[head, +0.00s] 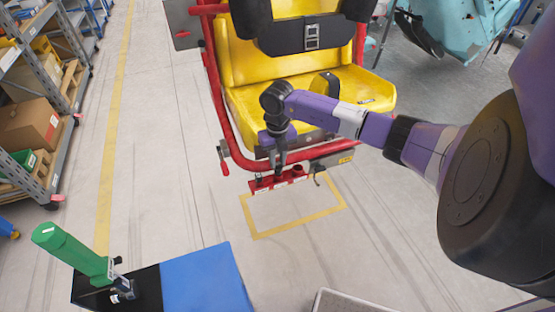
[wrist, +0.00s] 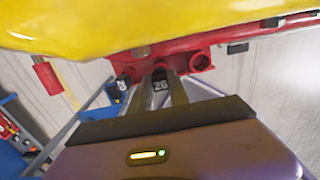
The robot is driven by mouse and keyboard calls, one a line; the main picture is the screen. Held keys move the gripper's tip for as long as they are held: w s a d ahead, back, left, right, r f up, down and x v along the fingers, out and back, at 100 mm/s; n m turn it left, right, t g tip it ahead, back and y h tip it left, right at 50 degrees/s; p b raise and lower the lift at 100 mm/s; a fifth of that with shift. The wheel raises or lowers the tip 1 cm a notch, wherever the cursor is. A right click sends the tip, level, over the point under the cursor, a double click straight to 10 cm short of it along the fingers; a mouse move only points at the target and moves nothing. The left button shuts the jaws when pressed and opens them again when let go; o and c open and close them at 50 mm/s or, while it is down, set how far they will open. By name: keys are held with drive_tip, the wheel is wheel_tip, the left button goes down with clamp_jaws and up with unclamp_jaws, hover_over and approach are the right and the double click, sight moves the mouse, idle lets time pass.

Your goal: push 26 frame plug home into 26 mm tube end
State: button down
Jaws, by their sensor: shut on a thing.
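My gripper (wrist: 160,98) is shut on a black plug marked 26 (wrist: 160,86). In the wrist view the plug sits between the fingertips, right at the red seat frame (wrist: 180,58). A red tube end (wrist: 165,73) lies just beyond the plug; the gripper hides how deep the plug sits in it. In the head view my gripper (head: 281,162) points down at the red bar (head: 268,185) under the yellow seat's front edge. The plug cannot be made out there.
An open red tube end (wrist: 201,61) lies right of the plug, and a second dark, numbered part (wrist: 121,88) lies left. The yellow seat (head: 238,62) is close to my arm. A blue-topped bench (head: 205,280) with a green cylinder (head: 70,250) stands front left.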

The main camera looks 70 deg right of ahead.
drive_tip(key=shift+f+b, duration=0.7)
drive_tip(key=shift+f, duration=0.85)
drive_tip(key=shift+c, duration=1.9)
unclamp_jaws()
drive_tip(key=shift+r, duration=0.1)
wheel_tip(320, 180, up, 7)
drive_tip(key=p, duration=0.7)
